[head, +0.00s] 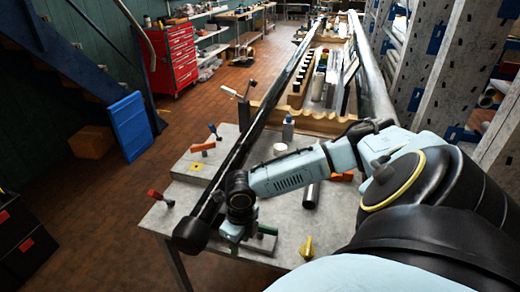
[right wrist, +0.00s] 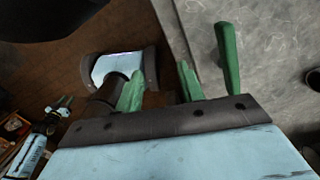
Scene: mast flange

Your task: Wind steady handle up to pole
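A long dark pole (head: 240,150) runs across the grey bench from a black end at lower left towards the back. My right gripper (head: 236,234) is low over the bench's front edge, just right of the pole's near end. A green part (head: 267,230) shows beside the gripper; I cannot tell if it is the steady's handle. What lies between the fingers is unclear.
A red-handled clamp (head: 160,198) stands at the bench's left edge, another (head: 213,131) farther back. A blue bottle (head: 288,128) stands behind. Grey uprights (head: 465,60) close the right side.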

